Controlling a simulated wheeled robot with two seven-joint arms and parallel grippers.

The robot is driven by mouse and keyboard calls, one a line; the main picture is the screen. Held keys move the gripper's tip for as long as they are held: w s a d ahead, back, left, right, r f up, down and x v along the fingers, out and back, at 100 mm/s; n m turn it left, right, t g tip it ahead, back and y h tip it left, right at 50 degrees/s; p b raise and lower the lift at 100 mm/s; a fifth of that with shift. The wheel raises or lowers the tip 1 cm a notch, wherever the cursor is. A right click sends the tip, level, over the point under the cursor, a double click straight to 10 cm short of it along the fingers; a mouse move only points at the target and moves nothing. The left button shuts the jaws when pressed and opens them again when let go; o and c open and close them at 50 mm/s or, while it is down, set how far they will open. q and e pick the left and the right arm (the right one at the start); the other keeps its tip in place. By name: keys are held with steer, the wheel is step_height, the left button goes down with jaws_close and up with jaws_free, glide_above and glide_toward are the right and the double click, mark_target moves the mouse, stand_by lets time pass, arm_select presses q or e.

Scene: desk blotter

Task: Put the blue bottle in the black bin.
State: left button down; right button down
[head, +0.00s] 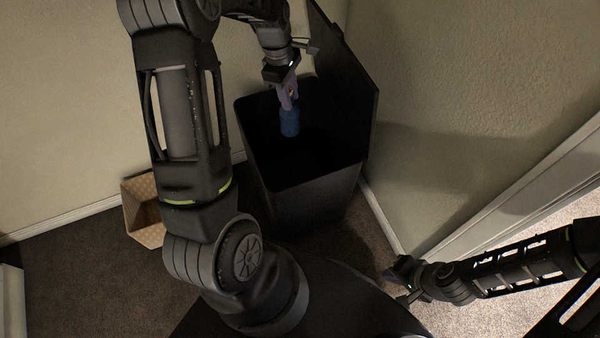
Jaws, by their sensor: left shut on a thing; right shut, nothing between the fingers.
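The blue bottle (289,123) hangs upright from my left gripper (287,95), which is shut on its upper part. The bottle is over the open mouth of the black bin (308,205); its lower end shows against the dark inside, and I cannot tell how far down it reaches. The bin stands in the corner with its lid (345,85) raised at the right and back. My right gripper (397,285) is shut and empty, low at the right, apart from the bin.
A tan patterned box (142,212) stands on the dark carpet left of the bin, partly behind my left arm. Walls close in behind and to the right of the bin. A white frame (520,185) runs along the right.

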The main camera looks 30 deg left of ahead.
arm_select(q)
steer(key=shift+f+b, duration=2.35)
steer(key=shift+f, duration=0.6)
